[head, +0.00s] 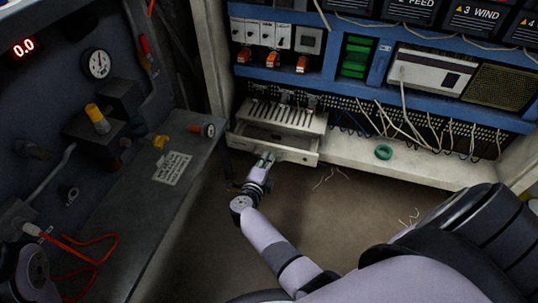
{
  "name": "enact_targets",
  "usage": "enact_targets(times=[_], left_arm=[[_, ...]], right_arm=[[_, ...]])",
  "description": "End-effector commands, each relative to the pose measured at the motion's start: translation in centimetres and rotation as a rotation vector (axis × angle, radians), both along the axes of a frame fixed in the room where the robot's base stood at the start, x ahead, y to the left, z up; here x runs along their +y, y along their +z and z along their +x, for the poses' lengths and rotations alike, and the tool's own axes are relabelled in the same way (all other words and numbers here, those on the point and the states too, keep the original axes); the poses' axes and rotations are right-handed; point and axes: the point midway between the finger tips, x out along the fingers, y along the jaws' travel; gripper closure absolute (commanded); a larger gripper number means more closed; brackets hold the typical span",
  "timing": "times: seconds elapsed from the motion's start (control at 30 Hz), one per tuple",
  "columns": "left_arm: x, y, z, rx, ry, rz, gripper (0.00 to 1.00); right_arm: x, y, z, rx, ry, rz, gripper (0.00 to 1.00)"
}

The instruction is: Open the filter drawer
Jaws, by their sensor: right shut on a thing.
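The filter drawer (297,155) is a pale, shallow box at the lower left of the blue-framed cabinet. It stands pulled out from under a slotted vent block (280,116), and part of its inside shows behind the front panel. My right gripper (265,160) is at the middle of the drawer's front and is shut on its handle, which the fingers mostly hide. My right arm reaches there from the lower right. My left gripper is not in view.
A dark machine panel with a gauge (97,64), valves and a ledge (165,205) stands close on the left. A green ring (383,152) lies on the cabinet's pale sill. Loose wires hang above it. The brown floor (330,215) before the drawer is mostly clear.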

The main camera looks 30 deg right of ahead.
Motion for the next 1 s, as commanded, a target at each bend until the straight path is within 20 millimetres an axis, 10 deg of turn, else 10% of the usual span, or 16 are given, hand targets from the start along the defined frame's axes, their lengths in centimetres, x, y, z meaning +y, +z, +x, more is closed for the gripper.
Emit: enact_targets(times=[0.47,1.0], left_arm=[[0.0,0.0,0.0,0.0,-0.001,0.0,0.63],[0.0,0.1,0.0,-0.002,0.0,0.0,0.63]], right_arm=[[0.0,0.0,0.0,0.0,0.001,0.0,0.73],[1.8,0.3,-1.6,0.002,0.001,0.004,0.72]])
